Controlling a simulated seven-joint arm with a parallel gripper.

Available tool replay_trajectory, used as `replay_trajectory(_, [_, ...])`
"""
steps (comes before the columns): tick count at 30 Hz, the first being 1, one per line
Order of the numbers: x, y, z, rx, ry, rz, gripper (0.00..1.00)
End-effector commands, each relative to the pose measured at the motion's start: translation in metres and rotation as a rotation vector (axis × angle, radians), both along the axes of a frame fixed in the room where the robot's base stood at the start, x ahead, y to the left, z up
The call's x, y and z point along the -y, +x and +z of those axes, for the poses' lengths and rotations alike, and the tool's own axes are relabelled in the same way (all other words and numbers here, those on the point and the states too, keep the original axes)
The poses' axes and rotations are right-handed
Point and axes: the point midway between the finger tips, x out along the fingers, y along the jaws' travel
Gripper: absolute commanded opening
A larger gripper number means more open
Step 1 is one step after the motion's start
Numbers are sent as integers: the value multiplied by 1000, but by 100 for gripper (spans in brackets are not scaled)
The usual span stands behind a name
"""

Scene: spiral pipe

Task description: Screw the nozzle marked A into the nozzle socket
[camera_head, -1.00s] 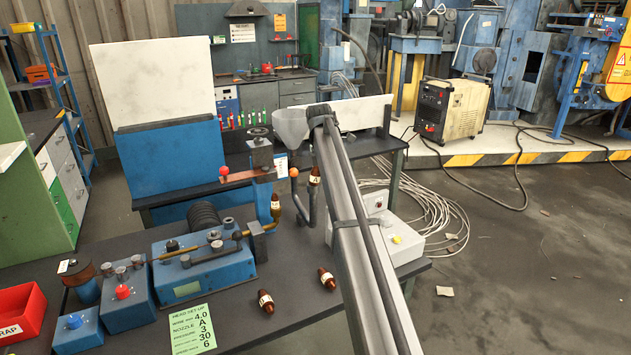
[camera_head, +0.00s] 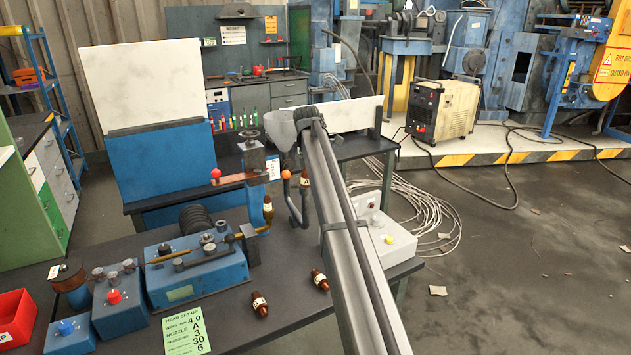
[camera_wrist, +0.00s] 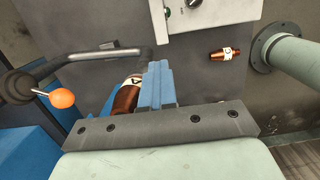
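The nozzle marked A (camera_head: 304,178) shows in the head view between the orange ball handle and my arm, above the bench top. In the wrist view the copper nozzle with its white A band (camera_wrist: 127,95) lies close along the left side of the blue fingers, which hide part of it. My gripper's fingers (camera_wrist: 157,85) look close together. I cannot tell whether they grip the nozzle. A dark bent pipe (camera_head: 304,215) is just below the nozzle. I cannot tell which part is the nozzle socket.
Two other nozzles lie on the bench (camera_head: 260,303) (camera_head: 319,280). Another one (camera_head: 268,208) is upright by the blue machine (camera_head: 195,270). The orange ball handle (camera_wrist: 62,98) is left of the fingers. A grey control box (camera_head: 385,240) stands right of my arm. A green set-up card (camera_head: 187,330) names nozzle A.

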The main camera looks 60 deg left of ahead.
Motion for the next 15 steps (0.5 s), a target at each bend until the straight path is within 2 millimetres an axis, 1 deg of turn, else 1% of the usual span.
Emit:
replay_trajectory(5, [0,0,0,0,0,0,0])
replay_trajectory(13, [-1,0,0,0,1,0,26])
replay_trajectory(15, [-1,0,0,0,2,0,27])
